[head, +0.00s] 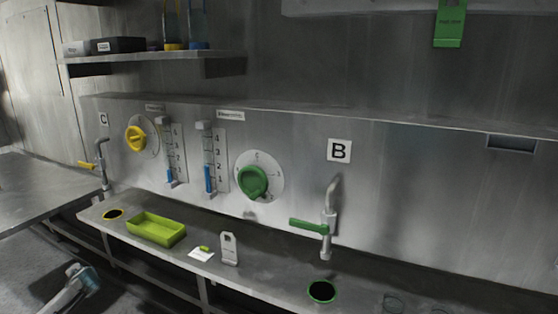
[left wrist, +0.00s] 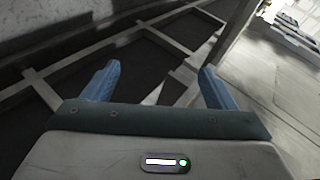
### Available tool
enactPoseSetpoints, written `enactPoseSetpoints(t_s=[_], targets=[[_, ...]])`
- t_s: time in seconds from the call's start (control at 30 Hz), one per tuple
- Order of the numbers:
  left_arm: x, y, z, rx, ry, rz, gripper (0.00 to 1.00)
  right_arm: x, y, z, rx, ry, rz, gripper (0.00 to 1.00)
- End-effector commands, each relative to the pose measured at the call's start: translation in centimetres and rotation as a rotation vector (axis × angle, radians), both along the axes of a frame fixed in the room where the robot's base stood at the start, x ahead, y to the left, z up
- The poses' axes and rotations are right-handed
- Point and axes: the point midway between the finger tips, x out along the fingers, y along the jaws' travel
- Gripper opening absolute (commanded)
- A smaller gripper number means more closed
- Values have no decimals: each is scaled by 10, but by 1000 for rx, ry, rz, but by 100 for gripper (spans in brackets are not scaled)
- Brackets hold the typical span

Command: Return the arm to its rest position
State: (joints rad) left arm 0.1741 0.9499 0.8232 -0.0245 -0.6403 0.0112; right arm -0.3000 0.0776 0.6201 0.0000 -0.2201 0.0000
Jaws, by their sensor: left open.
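My left arm comes in at the lower left of the head view, low and in front of the counter. My left gripper (left wrist: 155,85) shows in the left wrist view with its two blue fingers wide apart and nothing between them. Beyond the fingers are a dark floor and metal frame bars. My right gripper is in neither view.
Yellow (head: 136,139) and green (head: 253,182) dials are on the wall. A shelf (head: 150,57) hangs upper left.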

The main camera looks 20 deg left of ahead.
Motion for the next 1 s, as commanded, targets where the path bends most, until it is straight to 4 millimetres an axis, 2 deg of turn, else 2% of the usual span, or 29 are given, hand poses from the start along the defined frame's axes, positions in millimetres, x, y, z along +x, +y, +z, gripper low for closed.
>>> enactPoseSetpoints(t_s=[0.03,0.1,0.2,0.4,0.53,0.6,0.77,0.87,0.97,1.0], targets=[[-33,5,-29,0,55,-18,79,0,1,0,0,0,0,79],[-74,10,-60,-1,113,-48,79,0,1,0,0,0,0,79],[-128,16,-93,-5,185,-85,79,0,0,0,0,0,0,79],[-221,23,-131,-18,296,-145,79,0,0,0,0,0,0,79],[-277,27,-145,-29,360,-176,79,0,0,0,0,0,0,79],[-277,0,-176,-75,340,-171,79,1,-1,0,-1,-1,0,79],[-294,-53,-234,-165,331,-157,79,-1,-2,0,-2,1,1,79],[-307,-96,-275,-232,325,-147,79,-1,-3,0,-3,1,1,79],[-320,-150,-318,-312,316,-136,79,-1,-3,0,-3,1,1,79],[-325,-175,-336,-346,312,-131,79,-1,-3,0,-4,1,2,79]])
